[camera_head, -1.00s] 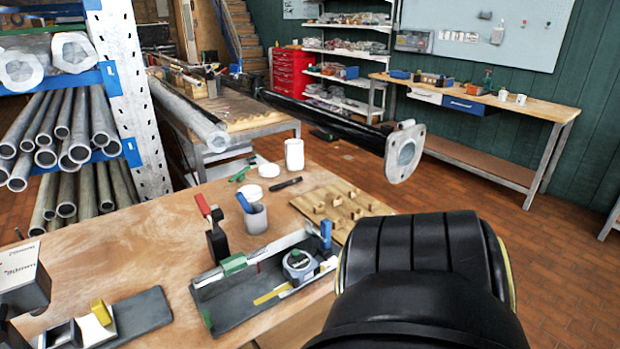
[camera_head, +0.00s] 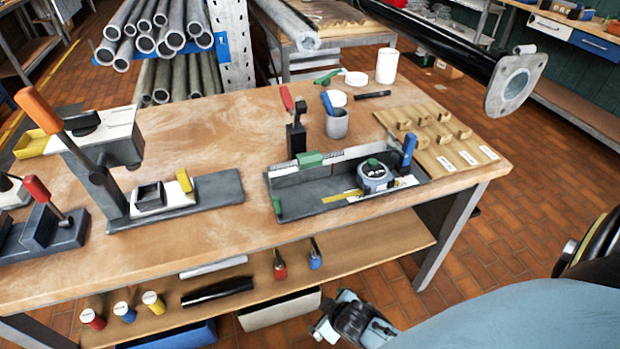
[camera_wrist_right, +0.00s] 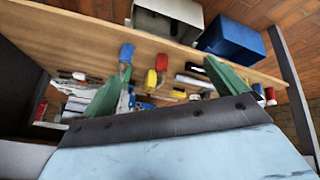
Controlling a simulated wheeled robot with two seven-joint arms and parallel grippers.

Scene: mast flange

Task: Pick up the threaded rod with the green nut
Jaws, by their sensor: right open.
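I cannot make out a threaded rod with a green nut for certain. In the head view, a green block (camera_head: 310,159) sits on a pale strip along the back of a grey fixture (camera_head: 300,198) on the bench; I cannot tell whether it is a nut on a rod. My right gripper (camera_head: 345,322) is low in front of the bench, just below the lower shelf's front edge. In the right wrist view its two green fingers stand apart with nothing held, and the right gripper (camera_wrist_right: 168,65) faces the lower shelf and its items. My left gripper is not in view.
The lower shelf (camera_head: 375,258) holds several colour-capped cylinders (camera_head: 123,311), a black item (camera_head: 217,291) and red- and blue-handled tools (camera_head: 279,266). A blue bin (camera_head: 175,337) and a pale bin (camera_head: 280,310) are below. A metal bench leg (camera_head: 450,235) stands at right.

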